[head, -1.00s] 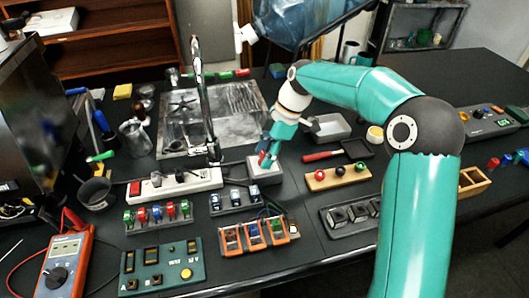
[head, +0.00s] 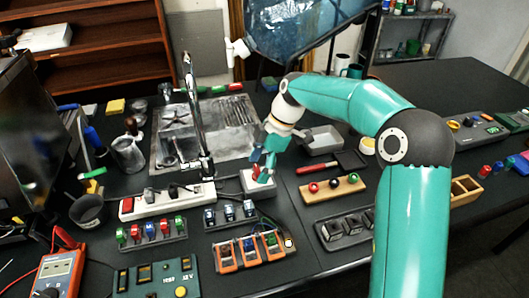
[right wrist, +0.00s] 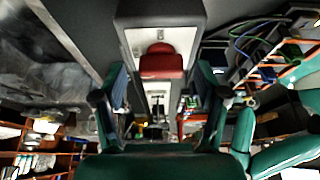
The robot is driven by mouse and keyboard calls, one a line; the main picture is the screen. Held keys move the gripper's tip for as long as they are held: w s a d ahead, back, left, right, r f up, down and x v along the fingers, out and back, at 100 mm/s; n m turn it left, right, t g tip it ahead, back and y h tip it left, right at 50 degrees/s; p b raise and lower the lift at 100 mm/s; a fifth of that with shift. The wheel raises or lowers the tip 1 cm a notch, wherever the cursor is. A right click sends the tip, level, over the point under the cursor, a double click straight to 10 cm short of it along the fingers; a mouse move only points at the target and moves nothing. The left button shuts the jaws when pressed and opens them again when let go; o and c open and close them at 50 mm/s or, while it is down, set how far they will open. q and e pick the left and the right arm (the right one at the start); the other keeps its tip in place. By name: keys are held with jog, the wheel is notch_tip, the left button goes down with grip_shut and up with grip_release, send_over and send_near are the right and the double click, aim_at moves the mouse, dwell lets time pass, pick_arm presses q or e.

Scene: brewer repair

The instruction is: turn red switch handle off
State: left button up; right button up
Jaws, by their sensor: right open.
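The red switch handle (right wrist: 161,62) sits on the pale face plate (right wrist: 178,38) of a grey switch box in the right wrist view. In the head view the switch box (head: 252,186) stands on the black bench in front of the sink, and the handle is mostly hidden by my gripper. My right gripper (right wrist: 161,92) is open, with one finger on each side of the handle's line and a gap to each. The handle lies between or just beyond the fingertips; I cannot tell whether anything touches. My left gripper is not in view.
A white power strip (head: 168,203) lies left of the switch box. The sink (head: 178,135) with its tall tap (head: 196,110) is behind it. Switch modules (head: 250,250) stand in front.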

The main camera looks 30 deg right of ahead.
jog(key=v, duration=1.1)
jog(key=shift+d+r, duration=0.25)
